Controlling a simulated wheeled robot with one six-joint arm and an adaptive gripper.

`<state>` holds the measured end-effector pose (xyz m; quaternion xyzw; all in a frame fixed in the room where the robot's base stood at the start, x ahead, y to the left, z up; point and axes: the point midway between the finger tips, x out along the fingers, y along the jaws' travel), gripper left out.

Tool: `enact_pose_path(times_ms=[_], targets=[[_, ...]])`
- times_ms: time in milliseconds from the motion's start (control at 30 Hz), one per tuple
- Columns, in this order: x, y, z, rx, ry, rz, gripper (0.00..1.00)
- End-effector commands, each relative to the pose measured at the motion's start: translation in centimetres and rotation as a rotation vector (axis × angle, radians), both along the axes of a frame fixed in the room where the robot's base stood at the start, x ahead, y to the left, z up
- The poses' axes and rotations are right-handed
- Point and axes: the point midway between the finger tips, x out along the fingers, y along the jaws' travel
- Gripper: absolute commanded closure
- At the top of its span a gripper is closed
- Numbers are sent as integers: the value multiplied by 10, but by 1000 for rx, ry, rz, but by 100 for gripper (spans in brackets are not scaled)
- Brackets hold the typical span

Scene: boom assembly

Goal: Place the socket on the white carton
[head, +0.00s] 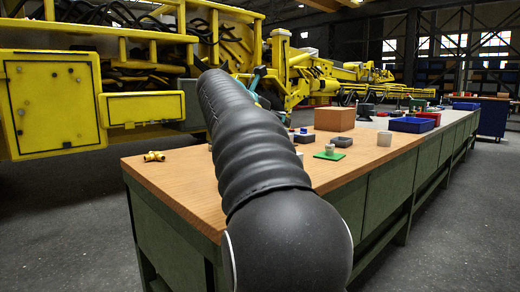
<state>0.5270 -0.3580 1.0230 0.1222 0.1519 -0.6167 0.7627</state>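I cannot pick out the socket with certainty. A small pale cylinder (329,149) stands on a green square plate (330,156) on the near part of the bench, and it may be the socket. My black-sleeved arm reaches over the bench from the bottom of the head view. A little of my gripper (257,85) shows in teal and dark parts past the sleeve. Its fingertips are too small and hidden to read, and I cannot tell if it holds anything.
A brown box (335,119) stands behind two dark low blocks (343,142) (305,138). A yellow fitting (154,156) lies at the bench's left. Blue trays (411,125) sit farther along. Yellow machinery (50,105) rises at the left. The near wooden bench top is mostly clear.

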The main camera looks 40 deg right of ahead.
Motion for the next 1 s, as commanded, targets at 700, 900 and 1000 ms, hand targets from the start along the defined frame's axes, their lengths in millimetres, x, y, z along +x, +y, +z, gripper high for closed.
enact_pose_path(times_ms=[700, 900, 1000], targets=[[72, -16, -64, 1, 1, -3, 90], [72, -16, -85, -1, -1, -4, 90], [72, -15, -84, -1, -2, -3, 90]])
